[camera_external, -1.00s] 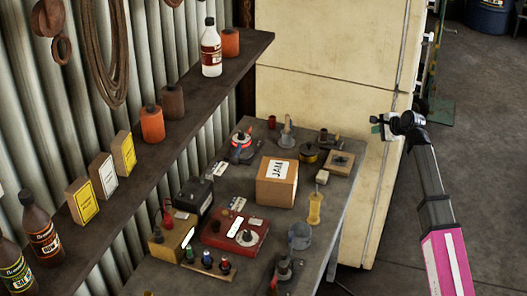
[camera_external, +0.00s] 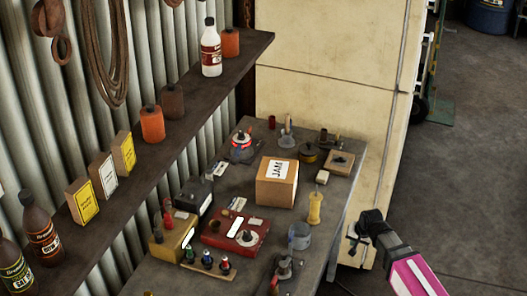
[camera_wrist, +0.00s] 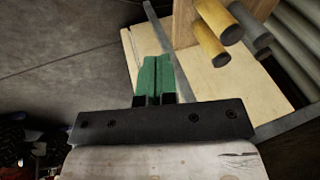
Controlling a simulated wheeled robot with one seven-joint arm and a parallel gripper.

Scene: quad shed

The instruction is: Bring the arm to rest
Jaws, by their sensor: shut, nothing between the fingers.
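My gripper (camera_external: 353,242) is at the end of my pink and dark grey arm, just right of the workbench's (camera_external: 338,218) right edge in the external view. It looks clear of the things on the bench. In the wrist view my gripper's green fingers (camera_wrist: 154,76) are together, with nothing between them. A pale wooden board (camera_wrist: 215,82) and a wooden piece with yellow and grey round pegs (camera_wrist: 212,42) show beyond the fingers.
The bench holds a cardboard JAM box (camera_external: 276,183), a red case (camera_external: 232,236), a yellow-handled brush (camera_external: 315,208) and a grey cup (camera_external: 299,236). A cream cabinet (camera_external: 330,95) stands behind. Bottles and boxes line the shelf (camera_external: 180,135). The floor at right (camera_external: 460,180) is open.

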